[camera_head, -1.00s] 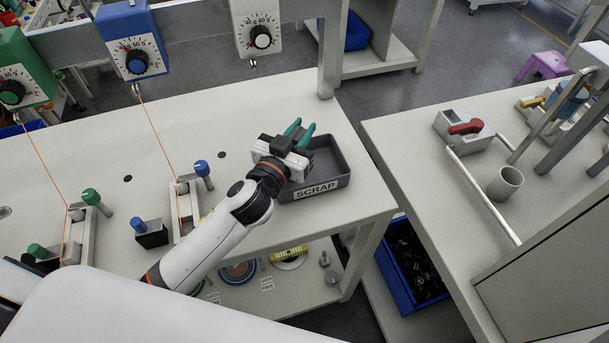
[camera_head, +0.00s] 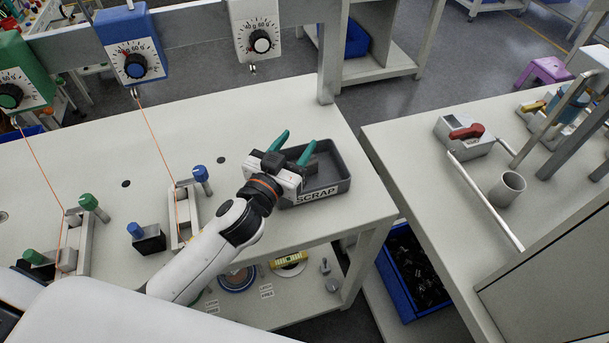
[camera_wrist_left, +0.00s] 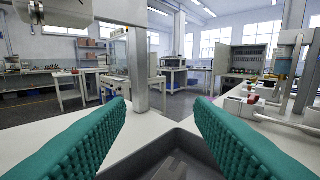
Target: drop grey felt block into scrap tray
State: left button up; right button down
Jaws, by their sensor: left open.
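The dark grey scrap tray (camera_head: 330,190) sits at the right end of the white workbench, with a SCRAP label on its front wall. It also shows low in the left wrist view (camera_wrist_left: 160,165). My left gripper (camera_head: 297,144) is at the tray's left side, its teal fingers spread wide apart. In the left wrist view nothing sits between the fingers (camera_wrist_left: 160,125). I cannot clearly make out the grey felt block; a dark grey patch inside the tray, beside the right finger, may be it. My right gripper is not in view.
Left of the tray are thread fixtures with blue knobs (camera_head: 201,174) and green knobs (camera_head: 88,201). Dial gauges (camera_head: 135,62) hang from a rail above. A post (camera_head: 327,60) stands behind the tray. A gap separates this bench from the right one (camera_head: 430,150).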

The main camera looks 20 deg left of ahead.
pick_arm(q)
jog(key=s, duration=0.2)
jog(key=s+a+b, duration=0.1)
jog(key=s, duration=0.2)
jog(key=s+b, duration=0.1)
jog(key=s, duration=0.2)
jog(key=shift+s+a, duration=0.1)
jog(key=shift+a, duration=0.15)
jog(key=shift+s+a, duration=0.1)
jog(key=shift+s, duration=0.35)
